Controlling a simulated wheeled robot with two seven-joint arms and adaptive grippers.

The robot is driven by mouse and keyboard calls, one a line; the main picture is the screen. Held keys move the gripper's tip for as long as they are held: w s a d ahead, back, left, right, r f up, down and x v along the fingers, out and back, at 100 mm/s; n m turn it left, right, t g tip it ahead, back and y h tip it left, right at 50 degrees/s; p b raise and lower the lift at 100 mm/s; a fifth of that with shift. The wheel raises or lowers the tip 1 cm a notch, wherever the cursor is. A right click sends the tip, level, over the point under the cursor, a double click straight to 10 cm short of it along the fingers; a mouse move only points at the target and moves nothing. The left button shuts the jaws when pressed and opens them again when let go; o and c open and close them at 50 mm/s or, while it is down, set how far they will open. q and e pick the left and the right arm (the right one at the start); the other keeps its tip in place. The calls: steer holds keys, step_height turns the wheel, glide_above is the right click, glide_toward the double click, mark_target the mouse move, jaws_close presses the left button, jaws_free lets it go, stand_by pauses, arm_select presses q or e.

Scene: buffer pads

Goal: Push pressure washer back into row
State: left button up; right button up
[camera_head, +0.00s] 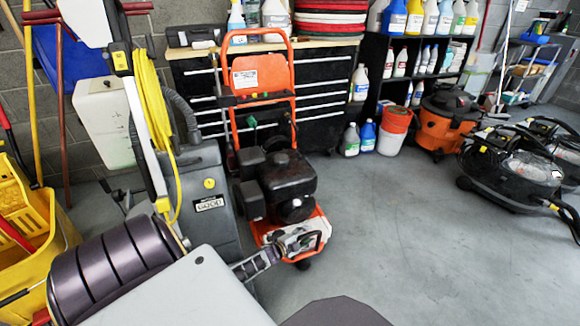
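The pressure washer (288,186) stands upright in the middle of the view, with an orange tubular frame, a tall handle and a black engine. My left gripper (312,239) is at its low orange front, overlapping it in the picture. I cannot tell whether they touch, nor whether the fingers are open or shut. My arm comes in from the lower left and hides part of the floor left of the washer. My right gripper is not in view.
A grey floor machine (196,195) with a yellow cord stands close on the left, beside a yellow mop bucket (35,235). A black tool chest (335,105) is behind. An orange shop vacuum (447,122) and black machines (515,165) stand right. The floor (405,225) between is clear.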

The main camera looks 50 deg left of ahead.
arm_select(q)
steer(key=v, duration=1)
steer(key=shift+s, duration=0.4)
steer(key=shift+r, duration=0.1)
stand_by(0.8)
